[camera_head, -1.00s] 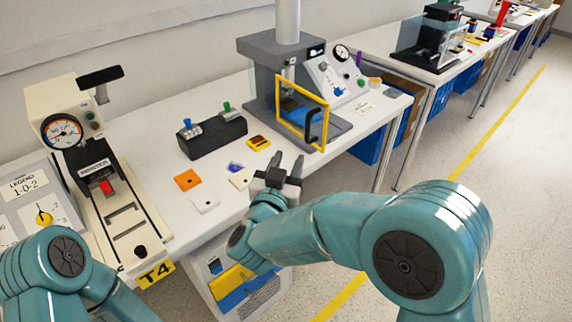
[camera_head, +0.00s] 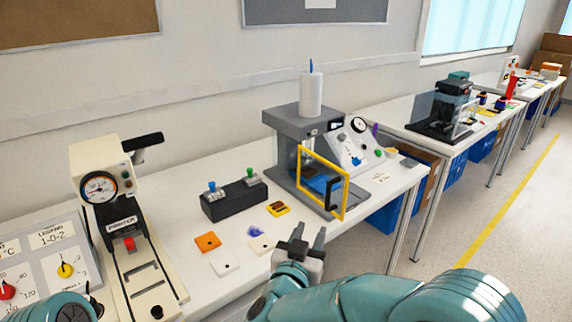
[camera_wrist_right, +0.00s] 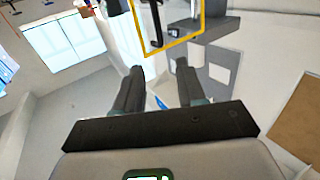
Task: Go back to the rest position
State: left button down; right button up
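A yellow rotary knob (camera_head: 65,270) sits on the grey panel (camera_head: 40,255) marked "LEGEND 1-0-2" at the far left. A red knob (camera_head: 7,292) shows lower on the same panel. My right gripper (camera_head: 308,236) is open and empty in front of the table's front edge, below the yellow-framed press guard. Its two fingers also show apart with nothing between them in the right wrist view (camera_wrist_right: 156,75). Of my left arm only a teal joint (camera_head: 68,308) shows at the lower left; my left gripper is out of view.
A beige press (camera_head: 142,270) with a gauge stands right of the panel. A black box with two toggles (camera_head: 234,200) and several small tiles lie on the white table. A grey press with a yellow frame (camera_head: 345,200) stands behind my right gripper. Open floor (camera_head: 500,230) lies to the right.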

jog(key=d+f+g+h+p, duration=0.1)
jog(key=d+f+g+p, duration=0.3)
jog(key=d+f, duration=0.8)
jog(key=s+d+f+n+g+y+p, duration=0.2)
jog(key=s+d+f+g+y, duration=0.15)
jog(key=s+f, duration=0.45)
jog(key=s+a+f+g+y, duration=0.4)
jog(key=s+a+f, duration=0.1)
jog(key=s, duration=0.5)
jog(key=s+a+f+g+y+p, duration=0.1)
jog(key=s+a+f+g+y, duration=0.3)
jog(key=s, duration=0.7)
jog(key=shift+s+a+f+n+g, duration=0.2)
jog(key=shift+a+f+n+g, duration=0.15)
jog(key=shift+a+f, duration=0.6)
